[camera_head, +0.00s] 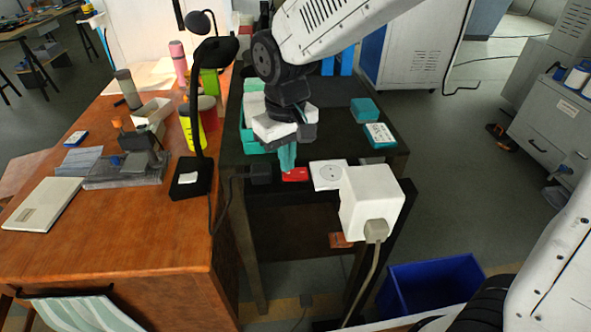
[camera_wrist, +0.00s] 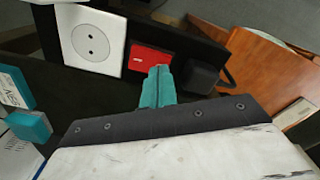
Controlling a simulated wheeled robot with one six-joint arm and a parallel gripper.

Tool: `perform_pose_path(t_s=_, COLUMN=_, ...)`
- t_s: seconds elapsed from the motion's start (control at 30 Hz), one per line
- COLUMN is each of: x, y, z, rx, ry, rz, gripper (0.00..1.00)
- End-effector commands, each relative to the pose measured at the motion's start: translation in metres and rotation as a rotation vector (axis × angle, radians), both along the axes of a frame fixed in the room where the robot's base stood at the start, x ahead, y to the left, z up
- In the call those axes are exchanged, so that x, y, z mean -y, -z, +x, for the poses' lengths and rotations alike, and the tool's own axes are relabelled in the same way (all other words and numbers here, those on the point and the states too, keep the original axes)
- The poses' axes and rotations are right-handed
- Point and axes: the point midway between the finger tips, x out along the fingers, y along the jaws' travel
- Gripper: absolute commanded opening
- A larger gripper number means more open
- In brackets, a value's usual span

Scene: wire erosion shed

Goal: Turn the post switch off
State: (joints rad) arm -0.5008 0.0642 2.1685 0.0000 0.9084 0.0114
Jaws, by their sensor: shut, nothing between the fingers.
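The post switch is a red rocker (camera_head: 295,174) on the black rail at the front edge of the dark table, and it also shows in the wrist view (camera_wrist: 150,60). My gripper (camera_head: 287,158) has teal fingers pressed together, with nothing between them. In the wrist view the fingertips (camera_wrist: 160,70) overlap the lower right part of the red switch. I cannot tell whether they touch it. Part of the switch is hidden behind them. I cannot tell which way the rocker is tipped.
A white socket plate (camera_head: 329,174) sits right of the switch, with a white box and plugged cable (camera_head: 370,203) beyond it. A small black block (camera_head: 260,174) is left of the switch. Teal boxes (camera_head: 364,110) lie on the dark table. A black desk lamp (camera_head: 190,178) stands on the wooden desk.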

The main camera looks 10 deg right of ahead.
Motion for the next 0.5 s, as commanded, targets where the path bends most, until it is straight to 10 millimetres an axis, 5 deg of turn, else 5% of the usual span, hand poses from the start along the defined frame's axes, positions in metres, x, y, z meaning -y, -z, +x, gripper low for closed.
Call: perform_pose_path(t_s=0.5, x=0.0002, y=0.0080, z=-0.0004, rx=-0.001, ry=0.000, rz=0.000, gripper=0.00)
